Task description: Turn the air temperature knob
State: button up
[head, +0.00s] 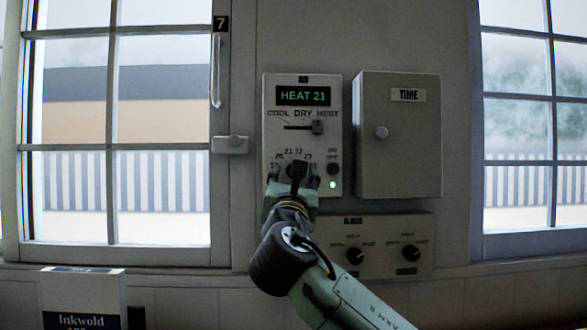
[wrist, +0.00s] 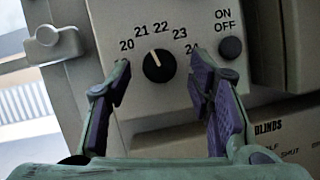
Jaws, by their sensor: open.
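The air temperature knob (wrist: 158,66) is a round black dial with a pale pointer line, ringed by numbers from 20 to 24. Its pointer tilts slightly left of straight up, between 21 and 22. My gripper (wrist: 161,78) is open, with one purple-padded finger on each side of the knob and a visible gap to it on both sides. In the head view my gripper (head: 292,183) is at the lower part of the grey control panel (head: 272,110) and hides much of the knob area. The green display (head: 303,96) reads HEAT 21.
A mode slider (head: 317,127) sits at HEAT. The ON/OFF button (wrist: 230,48) is close to the right finger, above a lit green lamp (head: 333,184). A TIME box (head: 398,150) stands out at right. The blinds panel (head: 383,235) is below. A window latch (head: 230,145) is at left.

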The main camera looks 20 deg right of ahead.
jog(key=shift+w+d+r, duration=0.15)
jog(key=shift+w, duration=0.25)
jog(key=shift+c, duration=0.2)
grip_shut()
jog(key=shift+m, duration=0.3)
jog(key=shift+a+r+m+g+h+b, duration=0.15)
jog(key=shift+m+g+h+b, duration=0.4)
jog(key=shift+m, duration=1.25)
jog(key=shift+a+f+m+g+h+b, duration=0.15)
jog(key=shift+m+g+h, duration=0.7)
jog(key=shift+m, duration=0.95)
jog(key=shift+d+r, duration=0.1)
jog(key=shift+r, duration=0.05)
